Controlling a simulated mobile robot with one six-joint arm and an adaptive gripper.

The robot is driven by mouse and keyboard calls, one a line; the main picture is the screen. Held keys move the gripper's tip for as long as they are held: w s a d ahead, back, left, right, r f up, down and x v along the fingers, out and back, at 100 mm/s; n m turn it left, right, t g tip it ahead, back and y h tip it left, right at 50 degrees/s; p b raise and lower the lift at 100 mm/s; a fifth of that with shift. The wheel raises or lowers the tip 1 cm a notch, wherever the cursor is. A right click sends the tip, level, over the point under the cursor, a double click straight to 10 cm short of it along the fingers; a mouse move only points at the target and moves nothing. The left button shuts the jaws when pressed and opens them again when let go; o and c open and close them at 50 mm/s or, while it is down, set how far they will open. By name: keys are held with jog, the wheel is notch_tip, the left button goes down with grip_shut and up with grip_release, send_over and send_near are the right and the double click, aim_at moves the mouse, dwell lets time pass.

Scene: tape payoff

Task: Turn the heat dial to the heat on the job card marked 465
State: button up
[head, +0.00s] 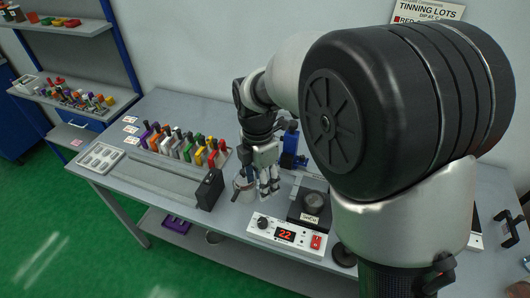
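The heat dial (262,223) is a small dark knob at the left end of the front of a white control box (298,246). A red display (285,234) beside it reads 22, and a red switch (316,241) is at the box's right end. My gripper (269,191) points down behind and above the dial, apart from it. The gap between its fingers is too small to judge. Small white cards (131,130) lie at the bench's left; their writing is too small to read, so I cannot pick out 465.
A dark pot unit (313,202) stands behind the control box. A black block (210,190) and a rack of coloured pieces (185,147) stand to the left. A tinning lots sign (427,12) hangs on the wall, partly hidden by my arm.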

aim_at(262, 221)
jog(key=shift+n, duration=0.3)
jog(key=f+b, duration=0.1)
jog(key=f, duration=0.5)
jog(key=f+b, duration=0.2)
jog(key=f, duration=0.4)
jog(key=f+b, duration=0.2)
jog(key=f, duration=0.4)
jog(key=shift+s+d, duration=0.1)
jog(key=shift+s, duration=0.25)
jog(key=shift+c, duration=0.3)
jog(key=c, duration=1)
